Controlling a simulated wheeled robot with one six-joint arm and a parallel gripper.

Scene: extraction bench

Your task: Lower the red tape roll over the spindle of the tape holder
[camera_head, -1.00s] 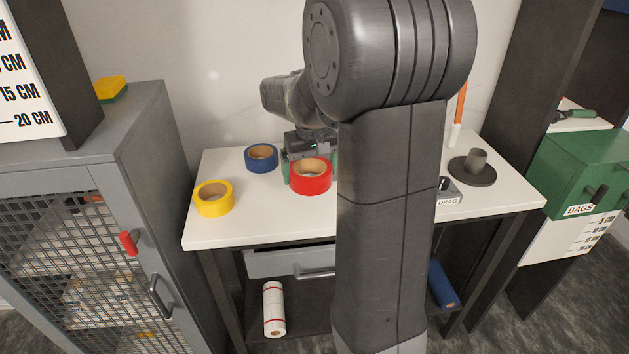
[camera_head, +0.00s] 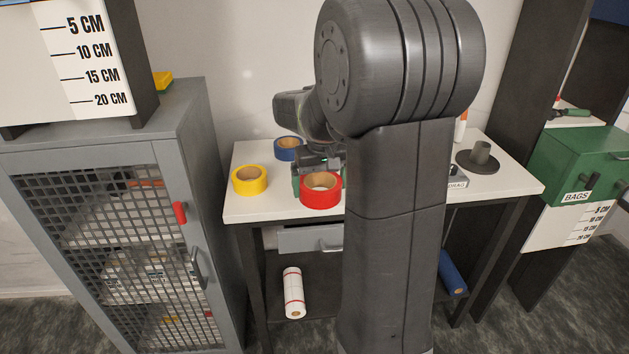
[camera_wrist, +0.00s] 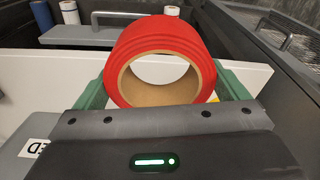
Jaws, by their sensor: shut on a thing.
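My gripper (camera_head: 320,183) is shut on the red tape roll (camera_head: 321,201), near the front edge of the table and left of my arm column. In the wrist view the red roll (camera_wrist: 160,38) sits between the green fingers, its hole facing the camera. I cannot tell whether the roll clears the tabletop. The tape holder (camera_head: 478,168) is a dark round base with an upright spindle (camera_head: 481,150) at the right back of the table. The spindle is empty, and the roll is well to its left.
A yellow roll (camera_head: 250,180) and a blue roll (camera_head: 288,149) lie on the table (camera_head: 400,212). A small labelled grey box (camera_head: 457,177) stands between my arm and the holder. A grey mesh cabinet (camera_head: 130,230) stands left; a green bags box (camera_head: 590,160) stands right.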

